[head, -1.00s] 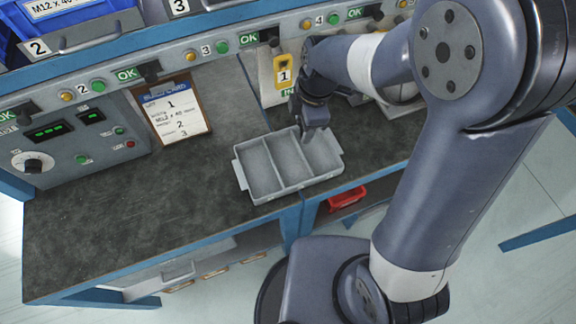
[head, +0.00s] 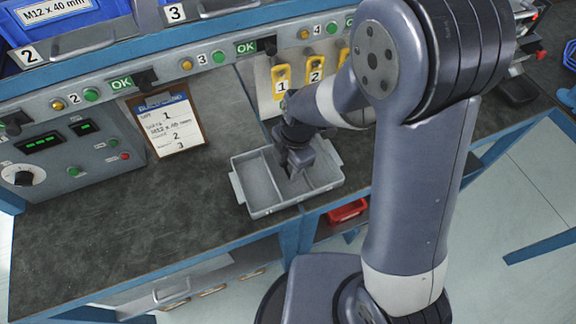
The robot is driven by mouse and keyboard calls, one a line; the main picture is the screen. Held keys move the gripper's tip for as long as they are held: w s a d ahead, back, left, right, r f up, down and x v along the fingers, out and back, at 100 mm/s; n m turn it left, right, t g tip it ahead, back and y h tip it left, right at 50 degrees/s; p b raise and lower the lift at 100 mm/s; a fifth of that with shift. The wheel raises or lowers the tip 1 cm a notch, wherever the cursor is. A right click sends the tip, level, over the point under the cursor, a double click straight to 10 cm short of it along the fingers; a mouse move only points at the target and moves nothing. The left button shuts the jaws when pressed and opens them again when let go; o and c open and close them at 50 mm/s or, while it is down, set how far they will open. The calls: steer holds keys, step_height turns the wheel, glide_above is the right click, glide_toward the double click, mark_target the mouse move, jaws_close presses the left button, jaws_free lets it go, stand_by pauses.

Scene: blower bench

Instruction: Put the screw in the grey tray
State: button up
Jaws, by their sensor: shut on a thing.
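The grey tray (head: 262,213) lies on the dark bench top near its front edge. It is open on top and divided into three compartments. My gripper (head: 289,175) points down over the tray, around the middle compartment; I cannot tell its exact height above the tray floor. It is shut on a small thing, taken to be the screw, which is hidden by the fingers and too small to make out. No loose screw shows in the visible parts of the tray.
A control panel with lamps and buttons (head: 60,150) stands at the left, and blue bins (head: 70,25) are at the back. Yellow numbered tags (head: 282,80) hang behind the gripper. A red bin (head: 347,211) sits below the bench.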

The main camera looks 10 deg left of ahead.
steer(key=shift+f, duration=0.65)
steer(key=shift+f, duration=0.2)
steer(key=o, duration=1)
steer(key=shift+r, duration=0.1)
steer(key=shift+c, duration=0.2)
steer(key=shift+r, duration=0.1)
step_height(320, 180, up, 12)
steer(key=d, duration=0.1)
steer(key=shift+w+d, duration=0.3)
